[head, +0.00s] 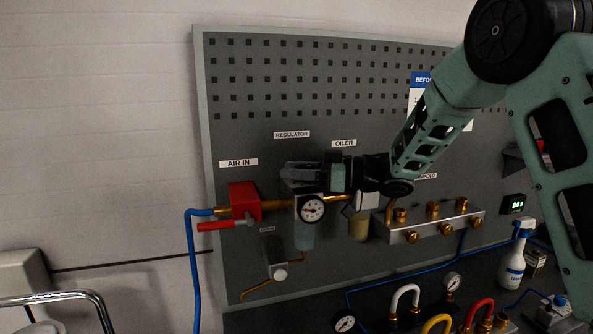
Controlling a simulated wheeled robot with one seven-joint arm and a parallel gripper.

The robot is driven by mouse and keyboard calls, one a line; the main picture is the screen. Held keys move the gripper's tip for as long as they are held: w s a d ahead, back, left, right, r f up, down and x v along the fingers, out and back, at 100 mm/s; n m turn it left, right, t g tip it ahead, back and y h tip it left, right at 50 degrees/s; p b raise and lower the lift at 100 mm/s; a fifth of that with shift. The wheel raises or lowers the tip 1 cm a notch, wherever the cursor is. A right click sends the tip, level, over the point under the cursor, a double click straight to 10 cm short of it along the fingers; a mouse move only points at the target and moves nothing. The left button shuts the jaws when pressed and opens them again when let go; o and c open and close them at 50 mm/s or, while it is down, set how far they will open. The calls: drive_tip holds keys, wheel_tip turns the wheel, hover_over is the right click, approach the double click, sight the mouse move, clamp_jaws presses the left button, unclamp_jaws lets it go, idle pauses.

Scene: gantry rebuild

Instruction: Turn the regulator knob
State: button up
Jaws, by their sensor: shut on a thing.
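The regulator sits on the pegboard below the "REGULATOR" label, with a round white pressure gauge (312,209) on its front and a clear bowl (304,237) under it. My gripper (298,175) reaches in from the right and lies level across the top of the regulator. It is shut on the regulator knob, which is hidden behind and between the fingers. The knob's angle cannot be seen.
A red valve block with a red lever (215,226) and a blue hose stands left of the regulator. The oiler bowl (358,226) and a metal manifold (435,228) with brass fittings are to the right. Gauges, hoses and a spray bottle (514,266) stand lower right.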

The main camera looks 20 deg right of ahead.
sight(297, 167)
drive_tip(key=o, duration=1)
drive_tip(key=shift+r, duration=0.15)
wheel_tip(297, 167, up, 10)
drive_tip(key=shift+f+b, duration=0.1)
drive_tip(key=shift+b, duration=1.15)
